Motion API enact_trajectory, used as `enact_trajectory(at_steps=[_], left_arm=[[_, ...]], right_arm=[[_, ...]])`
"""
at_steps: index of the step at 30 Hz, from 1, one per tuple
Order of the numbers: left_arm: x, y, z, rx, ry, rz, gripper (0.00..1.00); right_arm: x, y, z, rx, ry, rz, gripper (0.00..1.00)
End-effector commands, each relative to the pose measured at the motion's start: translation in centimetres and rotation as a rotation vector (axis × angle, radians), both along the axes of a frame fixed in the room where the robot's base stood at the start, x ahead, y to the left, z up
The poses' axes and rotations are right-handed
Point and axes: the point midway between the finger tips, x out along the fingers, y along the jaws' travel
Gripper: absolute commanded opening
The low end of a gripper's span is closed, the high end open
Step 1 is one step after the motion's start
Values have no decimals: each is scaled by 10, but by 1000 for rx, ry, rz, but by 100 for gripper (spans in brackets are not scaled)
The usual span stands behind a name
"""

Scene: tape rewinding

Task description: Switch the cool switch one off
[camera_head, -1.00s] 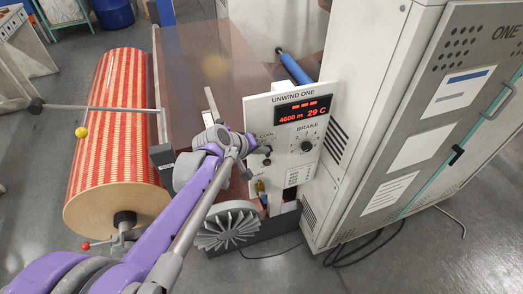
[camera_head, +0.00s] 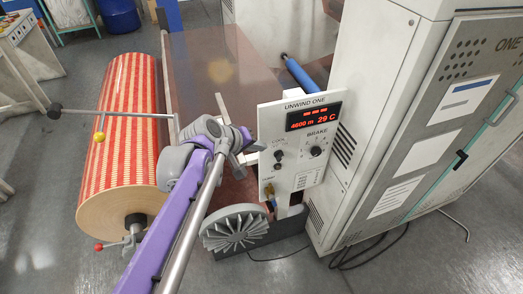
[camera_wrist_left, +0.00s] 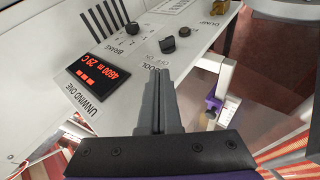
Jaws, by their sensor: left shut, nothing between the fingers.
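The cool switch is a small dark knob (camera_head: 279,154) under the COOL label on the white UNWIND ONE panel (camera_head: 268,119). It also shows in the left wrist view (camera_wrist_left: 167,45), where which way it is set is hard to tell. My left gripper (camera_head: 258,149) is at the left edge of the panel, just left of the switch. In the left wrist view its dark fingers (camera_wrist_left: 163,72) are shut together and empty. Their tips are by the COOL label, with a small visible gap to the knob. My right gripper is not in view.
A brake knob (camera_head: 316,151) is right of the cool switch, below the red display (camera_head: 314,116). Another dark knob (camera_wrist_left: 184,31) is close by. A finned grey disc (camera_head: 235,229) is below. A striped roll (camera_head: 122,140) is at left, a grey cabinet (camera_head: 375,110) at right.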

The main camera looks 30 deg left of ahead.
Motion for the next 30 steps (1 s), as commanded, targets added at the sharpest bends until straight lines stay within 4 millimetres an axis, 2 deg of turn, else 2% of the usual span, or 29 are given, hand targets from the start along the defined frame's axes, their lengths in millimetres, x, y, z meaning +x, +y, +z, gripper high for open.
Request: enact_trajectory(at_steps=[3, 6, 17, 20, 23, 27, 30], left_arm=[[-9, 0, 16, -1, 0, 2, 0], [-13, 0, 23, 0, 0, 1, 0], [-15, 0, 27, 0, 0, 0, 0], [-18, -5, 24, 9, 6, -12, 0], [-36, -30, 7, 78, 44, -93, 0], [-93, -79, -40, 285, 130, -309, 0], [-134, -99, -72, 447, 173, -463, 0]], right_arm=[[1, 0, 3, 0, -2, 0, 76], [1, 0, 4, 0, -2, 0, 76], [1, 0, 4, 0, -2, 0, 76], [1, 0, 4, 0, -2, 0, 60], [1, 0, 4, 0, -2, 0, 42], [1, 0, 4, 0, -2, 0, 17], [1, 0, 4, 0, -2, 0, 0]])
